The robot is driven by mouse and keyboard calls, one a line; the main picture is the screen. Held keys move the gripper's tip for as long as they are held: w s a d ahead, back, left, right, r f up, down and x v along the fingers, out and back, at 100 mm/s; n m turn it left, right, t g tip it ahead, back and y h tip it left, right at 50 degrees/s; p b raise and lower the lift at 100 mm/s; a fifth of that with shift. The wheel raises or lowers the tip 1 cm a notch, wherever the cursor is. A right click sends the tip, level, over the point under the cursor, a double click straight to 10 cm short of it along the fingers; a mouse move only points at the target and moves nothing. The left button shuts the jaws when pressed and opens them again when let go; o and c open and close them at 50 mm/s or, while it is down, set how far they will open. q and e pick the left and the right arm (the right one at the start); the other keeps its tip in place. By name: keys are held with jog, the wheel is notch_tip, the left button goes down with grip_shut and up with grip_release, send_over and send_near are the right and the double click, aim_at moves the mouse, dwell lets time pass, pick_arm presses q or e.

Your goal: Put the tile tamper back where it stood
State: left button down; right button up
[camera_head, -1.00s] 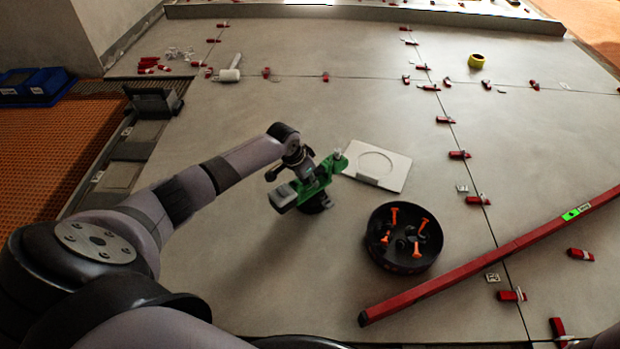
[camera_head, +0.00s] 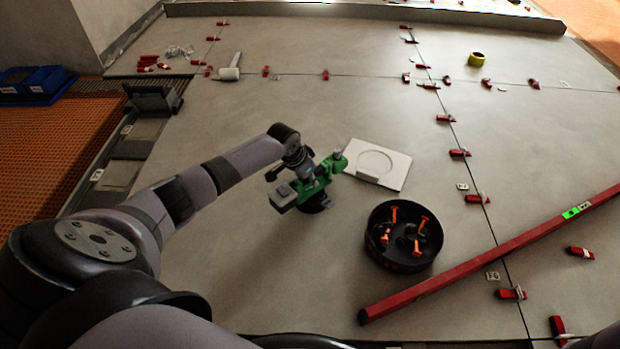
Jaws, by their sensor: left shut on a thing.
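The tile tamper (camera_head: 325,177) is a green tool with a grey block at one end and a dark round foot beneath it. I cannot tell whether the foot touches the floor. A white square plate (camera_head: 396,176) with a round recess lies just to the right of the tamper, and the recess is empty. My right gripper is not in view.
A black round bin (camera_head: 402,262) with orange-handled pieces stands right of the tamper. Red wedges line the tile joints. A white mallet (camera_head: 230,72) and yellow tape roll (camera_head: 476,59) lie farther back.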

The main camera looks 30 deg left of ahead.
pick_arm(q)
jog(key=c, duration=1.7)
grip_release()
jog(key=shift+w+r, duration=0.1)
jog(key=shift+r, duration=0.1)
jog(key=o, duration=0.3)
jog(key=shift+f, duration=0.1)
jog(key=shift+s+f, duration=0.15)
jog(key=shift+s, duration=0.05)
jog(key=v, duration=1.2)
jog(key=shift+w, duration=0.1)
jog(key=shift+d, duration=0.1)
